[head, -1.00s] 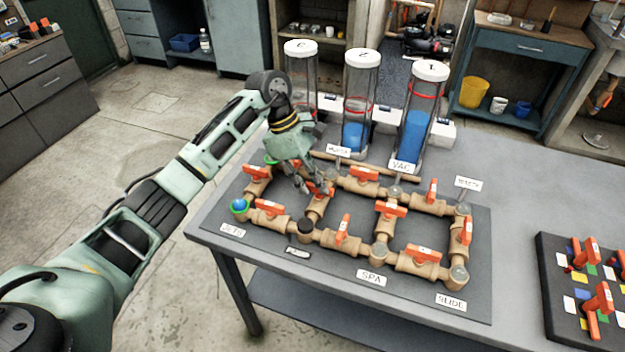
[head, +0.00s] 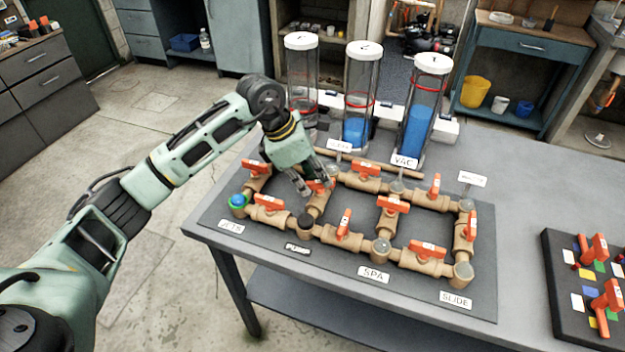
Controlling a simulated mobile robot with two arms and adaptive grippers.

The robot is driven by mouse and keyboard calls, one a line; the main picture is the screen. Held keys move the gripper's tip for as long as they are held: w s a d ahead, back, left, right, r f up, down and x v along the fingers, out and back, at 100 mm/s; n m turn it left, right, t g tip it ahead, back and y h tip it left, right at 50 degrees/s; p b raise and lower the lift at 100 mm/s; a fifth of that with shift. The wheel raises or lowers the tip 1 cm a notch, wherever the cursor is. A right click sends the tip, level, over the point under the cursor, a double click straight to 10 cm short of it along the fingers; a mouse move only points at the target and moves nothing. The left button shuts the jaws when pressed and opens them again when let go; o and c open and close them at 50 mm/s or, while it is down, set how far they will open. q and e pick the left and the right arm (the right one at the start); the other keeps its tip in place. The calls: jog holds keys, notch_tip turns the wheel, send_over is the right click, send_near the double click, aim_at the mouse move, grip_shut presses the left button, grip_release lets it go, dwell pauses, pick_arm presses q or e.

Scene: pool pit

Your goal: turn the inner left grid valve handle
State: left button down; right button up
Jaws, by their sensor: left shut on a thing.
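The pipe grid (head: 345,237) of tan pipes with several orange valve handles lies on a dark mat on the grey table. The inner left grid valve handle (head: 322,184) is orange and sits on the short pipe running back from the dark PUMP cap. My left gripper (head: 315,188) points down over that handle and is shut on it, its fingers hiding part of it. The inner right handle (head: 392,205) stands apart on its own pipe. My right gripper is not in view.
Three clear cylinders with white lids stand behind the grid; the middle cylinder (head: 359,100) and right cylinder (head: 421,110) hold blue liquid. A black board (head: 570,300) with orange handles lies at the right. Bare table (head: 535,205) lies between.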

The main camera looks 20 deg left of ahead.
pick_arm(q)
jog(key=n+t+b, duration=0.1)
jog(key=n, duration=0.2)
jog(key=shift+s+d+y, duration=0.1)
jog(key=shift+s+y, duration=0.05)
jog(key=shift+y, duration=0.15)
jog(key=n, duration=0.1)
jog(key=n+b, duration=0.1)
jog(key=n+y+b, duration=0.1)
jog(key=shift+s+d+n+t, duration=0.1)
jog(key=shift+d+n+t, duration=0.2)
jog(key=shift+t, duration=0.1)
jog(key=n+b, duration=0.1)
jog(key=n+y, duration=0.1)
jog(key=n, duration=0.1)
jog(key=n+y+b, duration=0.1)
jog(key=shift+s+d+n+t+b, duration=0.1)
jog(key=shift+d+n+t+b, duration=0.2)
jog(key=shift+b, duration=0.05)
jog(key=shift+r+n, duration=0.15)
jog(key=shift+n, duration=0.25)
jog(key=c, duration=1.8)
grip_release()
jog(key=shift+c, duration=0.2)
jog(key=shift+s, duration=0.1)
